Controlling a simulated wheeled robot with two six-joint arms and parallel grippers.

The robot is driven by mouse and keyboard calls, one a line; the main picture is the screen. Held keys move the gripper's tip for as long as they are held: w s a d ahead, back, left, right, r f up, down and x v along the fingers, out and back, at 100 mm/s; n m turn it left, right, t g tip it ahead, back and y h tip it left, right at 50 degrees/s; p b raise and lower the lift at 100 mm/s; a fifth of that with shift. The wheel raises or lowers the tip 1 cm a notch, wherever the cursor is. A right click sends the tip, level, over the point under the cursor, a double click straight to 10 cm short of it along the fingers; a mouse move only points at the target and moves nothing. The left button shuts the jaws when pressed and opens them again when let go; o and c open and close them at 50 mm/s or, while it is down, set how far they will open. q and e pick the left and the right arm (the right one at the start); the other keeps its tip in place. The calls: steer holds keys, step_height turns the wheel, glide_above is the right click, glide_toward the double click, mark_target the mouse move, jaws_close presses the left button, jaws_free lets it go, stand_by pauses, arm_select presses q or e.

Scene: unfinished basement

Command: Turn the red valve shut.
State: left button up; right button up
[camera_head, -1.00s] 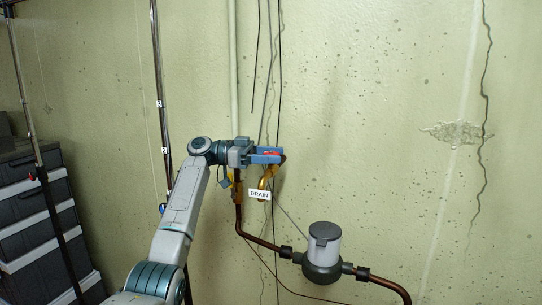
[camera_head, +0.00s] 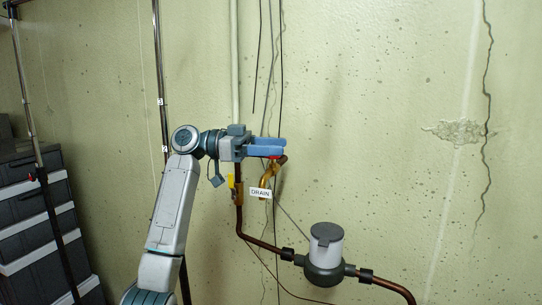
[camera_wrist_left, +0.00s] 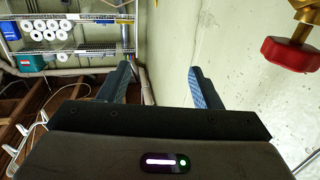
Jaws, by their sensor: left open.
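The red valve (camera_head: 274,157) is a small red handle on a brass fitting (camera_head: 268,175) by the wall, partly hidden behind my left fingers in the head view. In the left wrist view the red valve (camera_wrist_left: 290,54) is a round red knob on brass at the upper right, outside the jaws and apart from them. My left gripper (camera_head: 284,147) is just above the handle in the head view. Its blue-padded fingers (camera_wrist_left: 160,85) are open with nothing between them. My right gripper is not in view.
A DRAIN tag (camera_head: 260,193) hangs by the brass fitting. A copper pipe (camera_head: 260,241) runs to a grey-topped meter (camera_head: 324,250). Dark stacked drawers (camera_head: 38,225) stand at the left. A shelf with white rolls (camera_wrist_left: 64,30) shows in the wrist view. The wall at right is bare.

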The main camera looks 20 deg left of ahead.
arm_select(q)
steer(key=shift+s+d+r+b, duration=0.1)
steer(key=shift+s+d, duration=0.15)
steer(key=shift+s, duration=0.7)
steer(key=shift+s+d+r+b, duration=0.1)
steer(key=shift+s+d, duration=0.2)
steer(key=shift+s, duration=0.6)
steer(key=shift+s+d+r+b, duration=0.1)
steer(key=shift+s+d, duration=0.15)
steer(key=shift+s, duration=0.7)
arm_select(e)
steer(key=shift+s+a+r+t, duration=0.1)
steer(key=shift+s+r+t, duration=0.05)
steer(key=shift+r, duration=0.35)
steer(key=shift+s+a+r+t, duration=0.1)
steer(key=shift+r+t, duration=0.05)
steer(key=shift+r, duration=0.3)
arm_select(q)
steer(key=shift+f, duration=0.1)
